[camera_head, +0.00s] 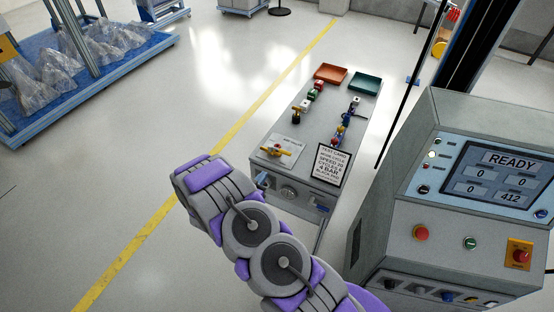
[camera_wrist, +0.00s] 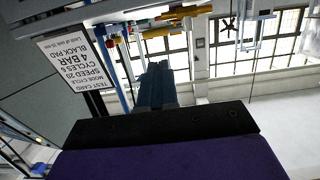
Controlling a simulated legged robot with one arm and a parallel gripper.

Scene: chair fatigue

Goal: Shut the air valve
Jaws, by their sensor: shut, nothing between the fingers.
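A grey bench cabinet (camera_head: 304,133) stands in the middle of the head view. A yellow-handled valve (camera_head: 277,151) with a red centre lies on a pale plate on its near top. No label shows which one is the air valve. My gripper (camera_wrist: 156,72) shows as dark, closed fingers in the wrist view, with nothing between them.
A test card (camera_head: 331,165) stands on the cabinet; it also shows upside down in the wrist view (camera_wrist: 77,62). Red (camera_head: 330,73) and green (camera_head: 365,83) trays sit at its far end. A control console (camera_head: 450,210) reading READY stands right. Open floor lies left.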

